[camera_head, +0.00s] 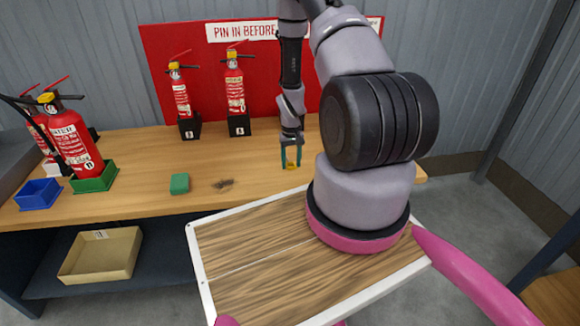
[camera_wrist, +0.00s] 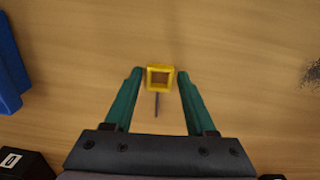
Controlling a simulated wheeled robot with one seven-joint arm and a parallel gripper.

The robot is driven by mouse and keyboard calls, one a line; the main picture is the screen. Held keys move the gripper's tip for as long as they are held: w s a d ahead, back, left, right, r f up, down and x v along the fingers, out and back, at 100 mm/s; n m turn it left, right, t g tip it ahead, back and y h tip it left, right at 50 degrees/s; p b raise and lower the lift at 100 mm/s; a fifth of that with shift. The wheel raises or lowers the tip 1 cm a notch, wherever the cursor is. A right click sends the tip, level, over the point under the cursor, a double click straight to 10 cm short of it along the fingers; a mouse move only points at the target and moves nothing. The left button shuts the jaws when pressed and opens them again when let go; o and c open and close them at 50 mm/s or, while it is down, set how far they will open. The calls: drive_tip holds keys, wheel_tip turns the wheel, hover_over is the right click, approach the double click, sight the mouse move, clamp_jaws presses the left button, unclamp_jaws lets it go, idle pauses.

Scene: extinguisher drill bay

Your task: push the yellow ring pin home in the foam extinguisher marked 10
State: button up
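The yellow ring pin (camera_wrist: 151,75) lies between my fingertips in the wrist view, its square ring framed by them and its thin dark shank pointing toward the palm. A narrow gap shows on each side of the ring. My gripper (camera_head: 291,157) points down over the bench with its teal fingers apart; the ring is a small yellow spot at the tips. Whether the ring rests on the bench I cannot tell. No extinguisher clearly reads 10. A black block (camera_wrist: 22,164) at the wrist view's lower left bears a partly readable label ending in 0; what stands on it is out of frame.
Two red extinguishers (camera_head: 235,88) stand in black stands at the back. Another (camera_head: 75,140) stands in a green base at left, partly covering one more. A green block (camera_head: 180,184) and blue bin (camera_head: 38,194) sit on the bench. Another blue thing (camera_wrist: 10,65) borders the wrist view.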

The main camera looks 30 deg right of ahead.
clamp_jaws()
drive_tip(key=shift+r, duration=0.15)
drive_tip(key=shift+r, duration=1.35)
